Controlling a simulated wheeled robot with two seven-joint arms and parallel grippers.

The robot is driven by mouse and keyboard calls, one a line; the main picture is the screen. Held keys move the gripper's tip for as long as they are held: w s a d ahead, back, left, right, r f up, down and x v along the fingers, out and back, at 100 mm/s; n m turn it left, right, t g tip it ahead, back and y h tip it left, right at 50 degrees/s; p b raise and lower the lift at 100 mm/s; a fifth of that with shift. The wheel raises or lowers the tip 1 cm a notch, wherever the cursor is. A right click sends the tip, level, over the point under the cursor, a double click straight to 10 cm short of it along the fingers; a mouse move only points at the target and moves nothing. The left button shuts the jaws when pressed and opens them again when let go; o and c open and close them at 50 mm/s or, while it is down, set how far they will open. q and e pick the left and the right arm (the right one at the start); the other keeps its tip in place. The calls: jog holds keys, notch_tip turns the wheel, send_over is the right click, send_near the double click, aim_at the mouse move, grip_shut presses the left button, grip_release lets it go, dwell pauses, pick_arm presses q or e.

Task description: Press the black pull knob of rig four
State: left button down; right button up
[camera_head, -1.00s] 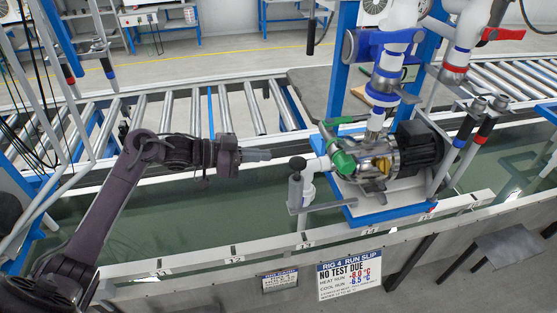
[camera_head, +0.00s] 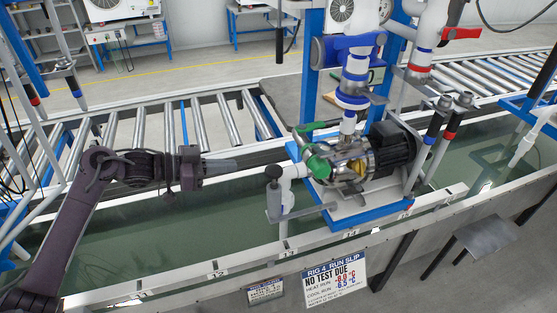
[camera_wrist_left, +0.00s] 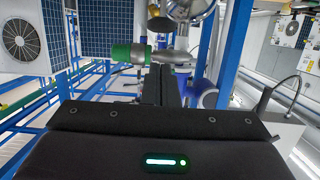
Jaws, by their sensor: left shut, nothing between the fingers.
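Rig four carries a pump with a dark motor (camera_head: 392,146) on a blue-edged base, behind a sign reading "RIG 4 RUN SLIP, NO TEST DUE" (camera_head: 336,280). A black knob (camera_head: 273,172) tops a short stem beside the white elbow pipe, left of the pump; it looks like the pull knob. My left gripper (camera_head: 232,164) is shut and empty, pointing right, a short gap left of the knob and slightly higher in the picture. In the left wrist view its dark fingers (camera_wrist_left: 166,87) are together. My right gripper is not seen.
A green-handled valve (camera_head: 316,160) sits just right of the knob; a green grip shows in the wrist view (camera_wrist_left: 128,54). Blue (camera_head: 352,43) and red (camera_head: 460,34) valves stand above. A smaller sign (camera_head: 265,291) hangs on the front rail. A roller conveyor (camera_head: 200,120) runs behind.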

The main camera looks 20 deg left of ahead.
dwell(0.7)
pick_arm(q)
notch_tip(320, 180, up, 10)
jog(key=w+d+g+y+p, duration=0.1)
jog(key=w+d+g+y, duration=0.1)
jog(key=y, duration=0.3)
jog(key=shift+d+f+g+p, duration=0.25)
jog(key=shift+g+p, duration=0.05)
jog(key=shift+g, duration=0.4)
jog(key=p, duration=0.3)
send_over(278, 167)
jog(key=s+a, duration=0.2)
jog(key=a, duration=0.1)
jog(key=f, duration=0.6)
jog(key=shift+w+d+f, duration=0.1)
jog(key=shift+d+f, duration=0.1)
jog(key=shift+f, duration=0.1)
notch_tip(278, 167, down, 3)
jog(key=shift+w+d+r+p, duration=0.1)
jog(key=shift+p, duration=0.2)
jog(key=shift+f, duration=0.9)
